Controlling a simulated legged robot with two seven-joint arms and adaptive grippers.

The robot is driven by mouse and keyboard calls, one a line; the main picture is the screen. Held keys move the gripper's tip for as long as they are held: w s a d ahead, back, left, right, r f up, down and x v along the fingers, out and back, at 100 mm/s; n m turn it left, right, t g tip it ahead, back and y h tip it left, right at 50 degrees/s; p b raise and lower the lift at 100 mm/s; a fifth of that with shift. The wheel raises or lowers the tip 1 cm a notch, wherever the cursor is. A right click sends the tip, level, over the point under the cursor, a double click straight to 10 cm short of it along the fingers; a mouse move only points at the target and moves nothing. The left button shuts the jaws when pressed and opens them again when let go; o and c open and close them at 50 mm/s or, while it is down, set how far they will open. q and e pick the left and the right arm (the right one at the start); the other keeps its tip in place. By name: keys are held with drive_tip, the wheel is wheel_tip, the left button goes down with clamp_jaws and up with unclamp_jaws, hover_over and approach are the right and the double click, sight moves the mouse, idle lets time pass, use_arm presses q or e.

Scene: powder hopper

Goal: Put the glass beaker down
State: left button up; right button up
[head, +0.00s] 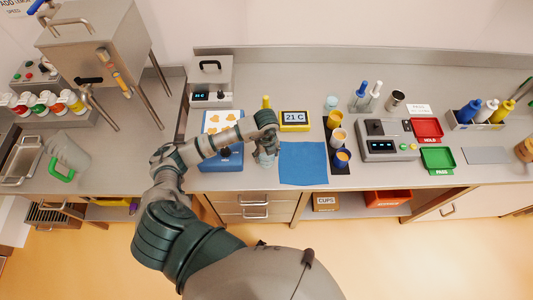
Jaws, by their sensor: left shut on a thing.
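My left gripper (266,146) reaches over the counter from the left and is shut on the glass beaker (265,159). The beaker is small, clear and mostly hidden under the gripper. It is just left of the blue cloth mat (303,165) and right of the blue-based device (222,158). I cannot tell whether its base touches the counter. My right gripper is not in view.
A dark strip with several cups (342,158) stands right of the mat. A yellow 21 C display (295,121) is behind it. A scale (388,142) and red (427,130) and green (437,160) trays lie farther right. The mat is bare.

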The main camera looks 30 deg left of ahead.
use_arm(q)
drive_tip(key=o, duration=1.4)
drive_tip(key=shift+c, duration=0.2)
wheel_tip(320, 180, up, 12)
drive_tip(key=b, duration=0.1)
drive_tip(key=shift+s, duration=0.1)
